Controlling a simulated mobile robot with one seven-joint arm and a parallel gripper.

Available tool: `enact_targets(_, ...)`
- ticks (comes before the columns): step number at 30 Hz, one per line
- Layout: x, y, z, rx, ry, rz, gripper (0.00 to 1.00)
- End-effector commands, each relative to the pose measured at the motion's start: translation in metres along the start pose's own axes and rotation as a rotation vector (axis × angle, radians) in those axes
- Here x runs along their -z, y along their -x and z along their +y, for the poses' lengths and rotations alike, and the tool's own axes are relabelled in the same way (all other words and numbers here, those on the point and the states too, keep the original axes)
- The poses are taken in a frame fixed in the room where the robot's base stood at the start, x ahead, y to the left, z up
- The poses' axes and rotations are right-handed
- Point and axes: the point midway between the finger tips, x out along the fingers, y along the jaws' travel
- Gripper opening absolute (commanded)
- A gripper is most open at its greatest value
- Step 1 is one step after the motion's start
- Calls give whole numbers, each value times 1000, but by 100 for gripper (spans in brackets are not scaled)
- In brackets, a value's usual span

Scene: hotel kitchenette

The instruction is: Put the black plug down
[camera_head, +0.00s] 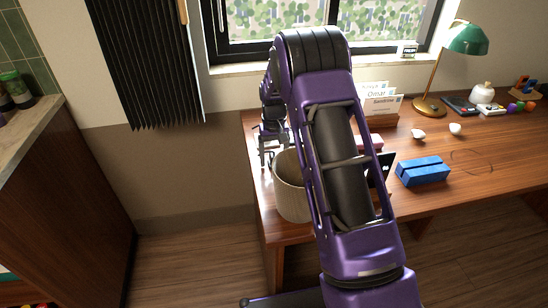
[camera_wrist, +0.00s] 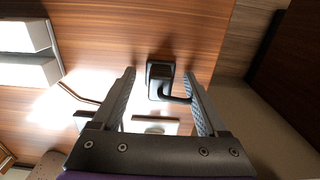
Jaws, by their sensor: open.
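The black plug (camera_wrist: 160,78) shows in the wrist view on the wooden desk, with a dark cord curving from it toward the right finger. My gripper (camera_wrist: 160,92) is open, with one finger on each side of the plug and a visible gap to each. Whether the plug touches the desk I cannot tell for sure. In the head view my gripper (camera_head: 268,150) is at the left end of the desk (camera_head: 490,178), behind the beige bin. The plug is not discernible there.
A beige ribbed bin (camera_head: 291,190) stands close to my gripper. A blue box (camera_head: 423,172), name cards (camera_head: 380,104) and a green lamp (camera_head: 467,40) are on the desk. The desk's left edge is near my gripper. The right front of the desk is clear.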

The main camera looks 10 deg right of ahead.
Motion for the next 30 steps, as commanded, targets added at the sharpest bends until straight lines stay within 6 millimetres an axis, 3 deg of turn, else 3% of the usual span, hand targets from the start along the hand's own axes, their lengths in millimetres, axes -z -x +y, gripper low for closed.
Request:
enact_targets(5, 1, 24, 0, 0, 0, 4, 76)
enact_targets(12, 1, 78, 0, 0, 1, 5, 76)
enact_targets(18, 1, 114, 0, 0, 0, 4, 76)
enact_targets(24, 0, 130, 0, 0, 0, 1, 76)
enact_targets(30, 0, 131, 0, 0, 0, 0, 76)
